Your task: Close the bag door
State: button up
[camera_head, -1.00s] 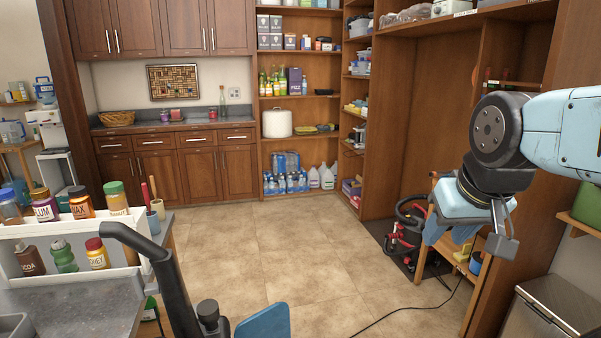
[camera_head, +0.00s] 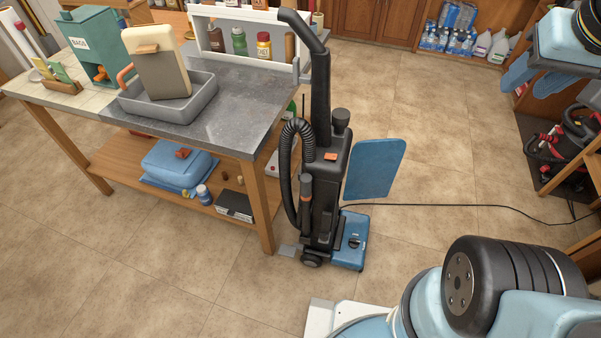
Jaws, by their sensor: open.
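An upright black and blue vacuum cleaner (camera_head: 325,190) stands on the tiled floor beside the workbench. Its bag door, a flat blue panel (camera_head: 375,168), is swung open and sticks out to the right of the black body. My gripper (camera_head: 535,77) is at the upper right, with two blue fingers apart and nothing seen between them. It is well to the right of the bag door, not touching it. The hinge side of the door is partly hidden by the vacuum body.
The workbench (camera_head: 215,120) holds a grey tray (camera_head: 172,102) and a white bottle rack (camera_head: 250,15). A black cord (camera_head: 450,206) runs right across the floor from the vacuum. A red and black canister vacuum (camera_head: 565,140) stands at the right. Floor around the door is mostly clear.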

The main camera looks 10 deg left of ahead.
aim_at(374, 164)
jog(key=u, duration=0.3)
jog(key=k, duration=1)
jog(key=z, duration=0.8)
jog(key=i, duration=3.8)
